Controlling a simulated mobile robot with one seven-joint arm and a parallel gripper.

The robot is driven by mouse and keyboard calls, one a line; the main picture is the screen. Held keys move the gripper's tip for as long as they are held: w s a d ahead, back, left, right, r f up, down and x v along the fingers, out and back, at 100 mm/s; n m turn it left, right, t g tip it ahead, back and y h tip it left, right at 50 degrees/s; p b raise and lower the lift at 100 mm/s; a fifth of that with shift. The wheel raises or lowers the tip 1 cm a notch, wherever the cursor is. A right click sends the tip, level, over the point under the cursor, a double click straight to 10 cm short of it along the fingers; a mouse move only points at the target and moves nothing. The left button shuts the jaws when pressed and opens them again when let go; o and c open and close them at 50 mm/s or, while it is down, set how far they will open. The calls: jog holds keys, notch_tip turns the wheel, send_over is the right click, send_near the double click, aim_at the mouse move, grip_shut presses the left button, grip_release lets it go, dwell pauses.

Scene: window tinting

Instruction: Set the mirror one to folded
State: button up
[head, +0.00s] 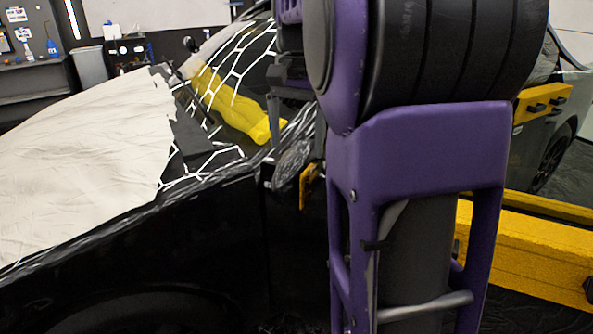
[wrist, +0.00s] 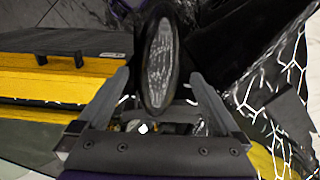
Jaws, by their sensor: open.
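The side mirror (head: 293,160) of the black car sticks out from the front door area in the head view, partly hidden by my arm. In the wrist view the mirror (wrist: 160,62) shows as an upright oval with a pale, speckled glass face. My gripper (wrist: 160,77) is open, with one grey finger on each side of the mirror's lower part. I cannot tell whether either finger touches it. In the head view my gripper (head: 277,108) is just above the mirror, and its fingers are partly hidden.
The black car door (head: 300,240) lies below the mirror. A cream cover (head: 85,160) lies over the hood, and a yellow bundle (head: 235,105) rests by the windshield. A yellow beam-like structure (head: 525,250) is at right. A yellow and black object (wrist: 60,75) fills the left of the wrist view.

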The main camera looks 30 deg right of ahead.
notch_tip(320, 180, down, 6)
jog(key=shift+r+b, duration=0.15)
jog(key=shift+b, duration=0.35)
grip_shut()
